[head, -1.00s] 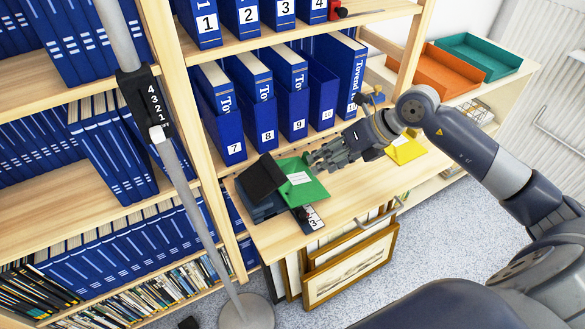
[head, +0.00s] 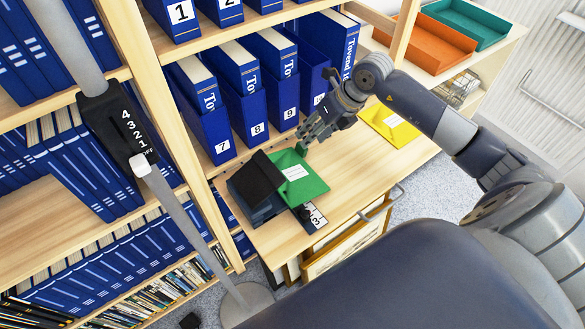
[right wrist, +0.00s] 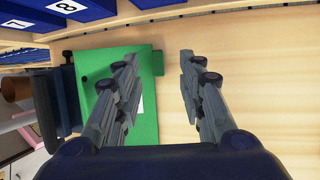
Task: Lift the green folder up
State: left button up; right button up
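The green folder (head: 310,187) lies on the wooden shelf top, with a white label on it. Its left part is overlapped by a black object. My right gripper (head: 303,143) is just behind the folder's far corner in the head view. In the right wrist view my right gripper (right wrist: 157,60) is open and empty. Its left finger is over the green folder (right wrist: 147,80), its right finger over bare wood. Whether a finger touches the folder cannot be told. My left gripper is not in view.
A black box-like object (head: 258,180) stands left of the folder. Blue numbered binders (head: 248,110) line the shelf behind. A yellow folder (head: 390,125) lies to the right, with bare wood between. Orange (head: 432,43) and teal (head: 470,22) trays stand farther back.

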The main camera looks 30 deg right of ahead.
jog(key=p+x, duration=0.1)
jog(key=x, duration=0.3)
jog(key=shift+a+f, duration=0.25)
jog(key=shift+f, duration=0.1)
grip_shut()
pick_arm(q)
jog(key=shift+w+d+r, duration=0.1)
jog(key=shift+w+r, duration=0.45)
jog(key=shift+w, duration=0.35)
